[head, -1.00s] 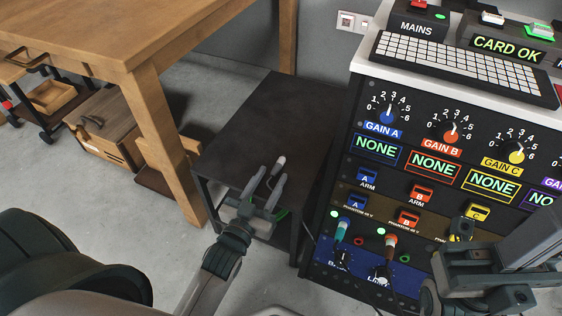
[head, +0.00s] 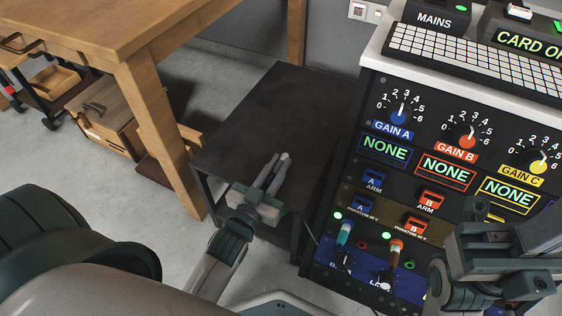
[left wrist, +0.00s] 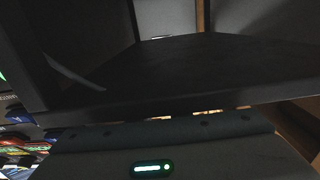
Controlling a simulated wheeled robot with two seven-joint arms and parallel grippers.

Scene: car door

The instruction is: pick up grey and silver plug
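My left gripper (head: 279,157) is over the front part of the dark side table (head: 262,112). Its two fingers are close together and point away over the tabletop. I cannot make out the grey and silver plug as a separate thing now. A pale tip shows at the fingers, and I cannot tell whether it is the plug or a fingertip.
The black rack (head: 372,90) stands just right of the table, with a teal plug (head: 345,233) and an orange plug (head: 394,252) in its lower panel. A keyboard (head: 470,60) lies on top. A wooden workbench (head: 130,30) is at the left. Most of the tabletop is bare.

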